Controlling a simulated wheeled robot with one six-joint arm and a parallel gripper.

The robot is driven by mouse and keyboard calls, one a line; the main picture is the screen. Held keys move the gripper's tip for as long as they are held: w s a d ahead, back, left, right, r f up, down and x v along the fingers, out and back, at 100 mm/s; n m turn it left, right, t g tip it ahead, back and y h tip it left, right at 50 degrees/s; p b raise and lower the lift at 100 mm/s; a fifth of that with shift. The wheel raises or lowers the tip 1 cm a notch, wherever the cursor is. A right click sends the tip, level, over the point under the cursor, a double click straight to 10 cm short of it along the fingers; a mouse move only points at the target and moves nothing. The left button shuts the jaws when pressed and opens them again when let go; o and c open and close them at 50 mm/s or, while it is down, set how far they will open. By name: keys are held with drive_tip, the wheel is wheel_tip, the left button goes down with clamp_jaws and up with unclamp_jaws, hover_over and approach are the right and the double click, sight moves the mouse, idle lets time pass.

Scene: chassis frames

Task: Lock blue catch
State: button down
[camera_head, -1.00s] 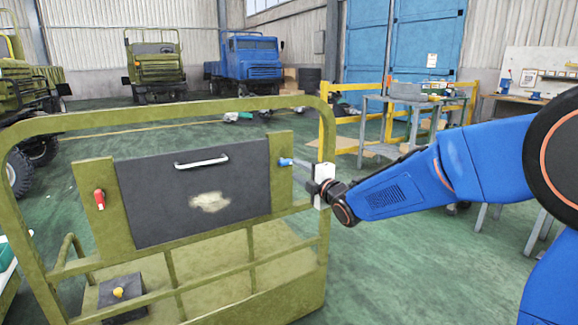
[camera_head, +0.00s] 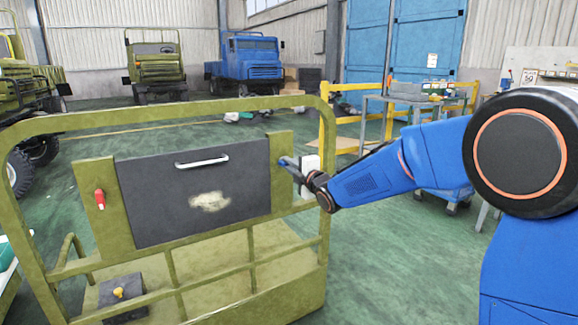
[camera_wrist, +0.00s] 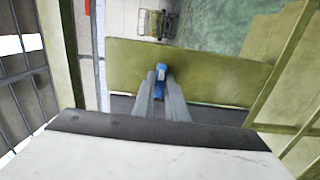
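The blue catch (camera_wrist: 160,70) is on the right olive post (camera_head: 281,147) of the gate, beside the dark panel. In the head view my gripper (camera_head: 288,163) reaches it from the right and mostly covers it. In the wrist view the two grey fingers of my gripper (camera_wrist: 161,88) lie on either side of the blue catch, with blue showing between them. Whether they press on it cannot be told. A red catch (camera_head: 100,199) sits on the left olive post.
The dark panel (camera_head: 195,195) has a white handle (camera_head: 202,162) and a worn patch. The olive tube frame (camera_head: 325,220) surrounds it, close to my gripper. A yellow knob (camera_head: 118,292) is low at left.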

drive_tip(key=shift+m, duration=0.3)
drive_tip(key=shift+f+m, duration=0.15)
drive_tip(key=shift+m, duration=8.45)
drive_tip(key=c, duration=1.8)
unclamp_jaws()
drive_tip(key=shift+o, duration=0.2)
